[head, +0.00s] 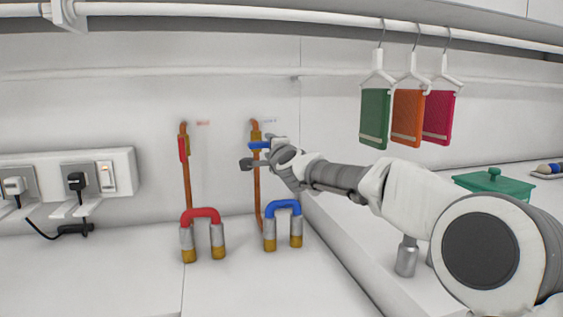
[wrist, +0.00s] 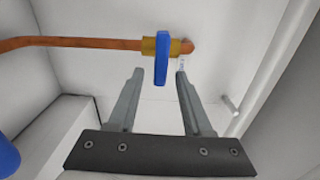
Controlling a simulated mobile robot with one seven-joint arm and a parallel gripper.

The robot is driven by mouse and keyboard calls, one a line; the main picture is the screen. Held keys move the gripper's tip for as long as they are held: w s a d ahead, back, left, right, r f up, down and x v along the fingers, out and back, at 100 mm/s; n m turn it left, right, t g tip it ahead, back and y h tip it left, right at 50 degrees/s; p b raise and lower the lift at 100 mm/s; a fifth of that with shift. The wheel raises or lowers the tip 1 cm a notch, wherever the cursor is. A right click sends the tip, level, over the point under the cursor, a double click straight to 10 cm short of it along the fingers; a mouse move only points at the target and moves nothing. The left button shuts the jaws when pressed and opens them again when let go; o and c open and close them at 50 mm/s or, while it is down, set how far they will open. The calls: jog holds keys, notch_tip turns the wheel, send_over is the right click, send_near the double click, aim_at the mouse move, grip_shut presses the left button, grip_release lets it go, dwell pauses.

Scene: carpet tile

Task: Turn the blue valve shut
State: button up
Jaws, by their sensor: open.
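The blue valve handle (head: 259,145) sits on a brass body near the top of the right copper pipe (head: 257,185). It lies crosswise to that pipe in both views. In the wrist view the handle (wrist: 162,58) lies just beyond the fingertips, in line with the gap between them. My gripper (head: 260,153) is at the valve, and in the wrist view its two fingers (wrist: 159,74) are apart with nothing between them but the handle's near end. Whether a finger touches the handle I cannot tell. In the head view my gripper partly hides the valve.
A red valve handle (head: 184,149) lies along the left copper pipe. Red (head: 202,215) and blue (head: 283,207) U-shaped pieces stand on the counter below. A socket panel (head: 66,175) with plugs is at the left. Coloured cloths (head: 407,117) hang from the rail at the right.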

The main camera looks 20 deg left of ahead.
jog(key=b+v, duration=0.5)
jog(key=v, duration=1)
jog(key=shift+a, duration=0.15)
